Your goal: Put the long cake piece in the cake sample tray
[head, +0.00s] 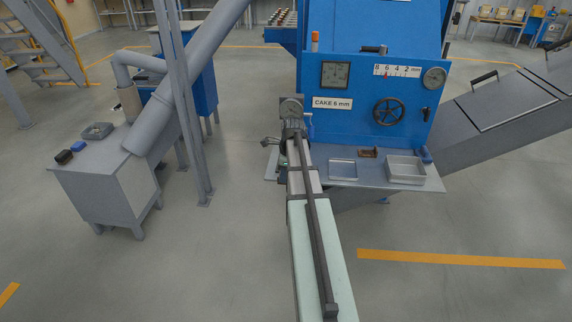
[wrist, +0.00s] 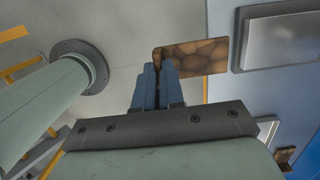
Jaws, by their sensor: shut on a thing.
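My gripper (wrist: 157,70) is shut on a flat brown cake piece (wrist: 195,57) with a dark cracked pattern. It holds the piece near its left end, and the piece sticks out to the right. In the head view my arm hides most of the gripper and I cannot make out the held piece. Two grey trays stand on the shelf of the blue machine: a shallow one (head: 343,169) and a deeper one (head: 405,169) to its right. No label shows which is the cake sample tray. In the wrist view a grey tray (wrist: 282,42) lies right of the held piece, apart from it.
The blue panel (head: 350,95) with gauges and a handwheel rises behind. A grey post (head: 178,90) and sloping pipe stand left.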

